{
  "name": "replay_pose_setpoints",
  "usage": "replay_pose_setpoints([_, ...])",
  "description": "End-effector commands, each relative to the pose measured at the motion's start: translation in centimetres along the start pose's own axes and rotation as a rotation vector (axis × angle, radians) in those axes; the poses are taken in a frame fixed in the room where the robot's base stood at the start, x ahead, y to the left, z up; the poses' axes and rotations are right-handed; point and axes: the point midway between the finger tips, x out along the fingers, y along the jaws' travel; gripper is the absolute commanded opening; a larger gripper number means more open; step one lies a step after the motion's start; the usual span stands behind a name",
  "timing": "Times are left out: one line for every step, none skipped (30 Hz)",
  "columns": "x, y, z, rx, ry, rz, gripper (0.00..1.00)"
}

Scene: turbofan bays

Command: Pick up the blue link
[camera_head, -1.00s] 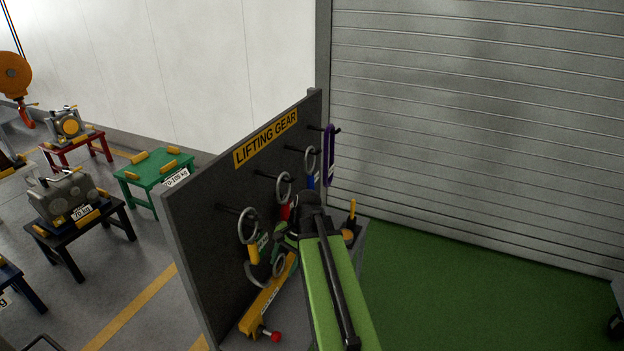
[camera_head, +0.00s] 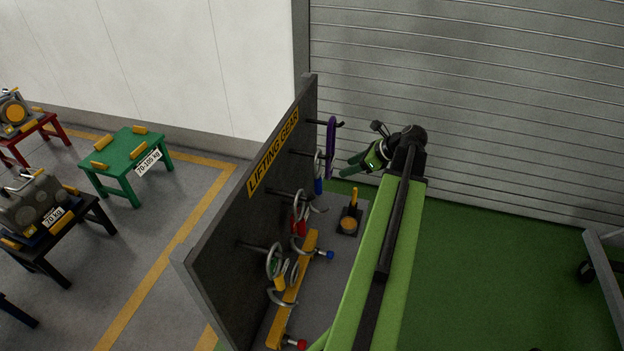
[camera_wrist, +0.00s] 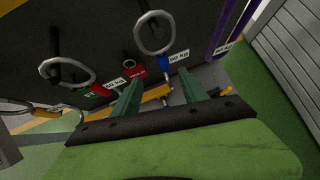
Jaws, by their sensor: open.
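The blue link (camera_head: 318,185) hangs on a peg of the dark "LIFTING GEAR" board (camera_head: 245,215), with a grey ring above its blue lower part. In the wrist view the link (camera_wrist: 165,63) hangs above and ahead of my fingers, with a white weight label beside the blue part. My gripper (camera_head: 345,168) is open and empty, to the right of the board and apart from the link. Its two green fingers also show in the wrist view (camera_wrist: 158,90), pointing towards the board with the link's lower end beyond the gap.
A purple sling (camera_head: 331,148) hangs just right of the blue link. A red link (camera_head: 299,212) and a yellow link (camera_head: 279,283) hang to its left. A yellow beam (camera_head: 293,290) and a small stand (camera_head: 349,220) are on the shelf below. Green floor lies right.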

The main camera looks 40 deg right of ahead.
Motion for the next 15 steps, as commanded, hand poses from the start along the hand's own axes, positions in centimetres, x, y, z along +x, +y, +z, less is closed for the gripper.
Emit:
replay_pose_setpoints([0.0, 0.0, -0.2, 0.002, 0.000, -0.002, 0.51])
replay_pose_setpoints([0.1, -0.1, -0.3, 0.003, 0.000, -0.002, 0.51])
replay_pose_setpoints([0.6, -0.1, -0.5, 0.003, 0.000, -0.003, 0.51])
replay_pose_setpoints([1.0, -0.2, -0.7, 0.003, 0.000, -0.004, 0.51])
replay_pose_setpoints([1.6, -0.2, -0.8, 0.003, 0.000, -0.005, 0.51])
replay_pose_setpoints([2.6, -0.3, -1.1, 0.005, 0.000, -0.007, 0.51])
replay_pose_setpoints([3.3, -0.4, -1.2, 0.006, 0.001, -0.007, 0.51])
replay_pose_setpoints([4.2, -0.4, -1.3, 0.006, 0.001, -0.007, 0.51])
replay_pose_setpoints([5.2, -0.4, -1.4, 0.005, 0.001, -0.007, 0.51])
replay_pose_setpoints([5.9, -0.5, -1.4, 0.006, 0.001, -0.009, 0.51])
replay_pose_setpoints([6.6, -0.6, -1.4, 0.007, 0.001, -0.010, 0.51])
replay_pose_setpoints([7.6, -0.6, -1.4, 0.007, 0.001, -0.009, 0.51])
replay_pose_setpoints([8.3, -0.6, -1.5, 0.008, 0.001, -0.009, 0.51])
replay_pose_setpoints([8.9, -0.7, -1.5, 0.008, 0.001, -0.010, 0.51])
replay_pose_setpoints([9.7, -0.7, -1.4, 0.008, 0.001, -0.011, 0.51])
